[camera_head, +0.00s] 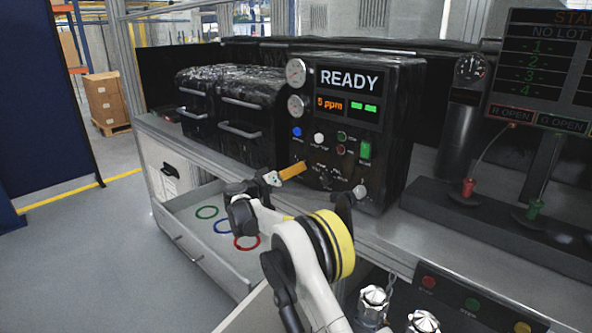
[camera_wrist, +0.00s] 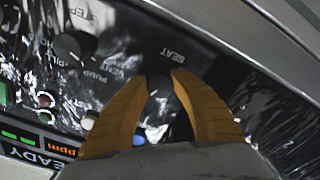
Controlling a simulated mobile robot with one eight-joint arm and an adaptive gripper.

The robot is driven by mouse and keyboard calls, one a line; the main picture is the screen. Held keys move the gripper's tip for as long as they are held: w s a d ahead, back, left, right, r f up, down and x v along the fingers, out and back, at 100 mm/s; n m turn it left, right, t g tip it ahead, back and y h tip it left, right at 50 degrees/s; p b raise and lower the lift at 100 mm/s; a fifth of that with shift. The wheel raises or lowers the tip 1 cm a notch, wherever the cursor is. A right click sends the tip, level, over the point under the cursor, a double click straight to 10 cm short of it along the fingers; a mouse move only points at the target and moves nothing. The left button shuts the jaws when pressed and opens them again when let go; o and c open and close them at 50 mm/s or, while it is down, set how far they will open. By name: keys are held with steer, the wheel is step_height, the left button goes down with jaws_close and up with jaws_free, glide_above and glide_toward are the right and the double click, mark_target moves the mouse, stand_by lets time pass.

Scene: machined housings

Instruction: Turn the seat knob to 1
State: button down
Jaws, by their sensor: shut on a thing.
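The dark seat knob (camera_wrist: 159,87) shows in the wrist view just under the printed word SEAT. The two yellow-orange fingers of my gripper (camera_wrist: 164,79) close on it from both sides. In the head view my gripper (camera_head: 304,168) reaches the lower left of the black control panel (camera_head: 328,146), and it hides the knob there. The knob's pointer and its numbers cannot be read in either view.
Another dark knob (camera_wrist: 74,47) sits near the seat knob in the wrist view. The panel's screen (camera_head: 348,80) reads READY. Below, an open drawer (camera_head: 205,240) holds green, blue and red rings. Pressure gauges (camera_head: 296,72) are on the panel's left.

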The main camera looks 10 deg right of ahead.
steer(key=n, duration=0.5)
steer(key=shift+p, duration=0.4)
steer(key=n, duration=0.5)
steer(key=shift+d+n+p, duration=0.1)
steer(key=shift+n+p, duration=0.2)
steer(key=c, duration=1)
jaws_free()
steer(key=v, duration=1.2)
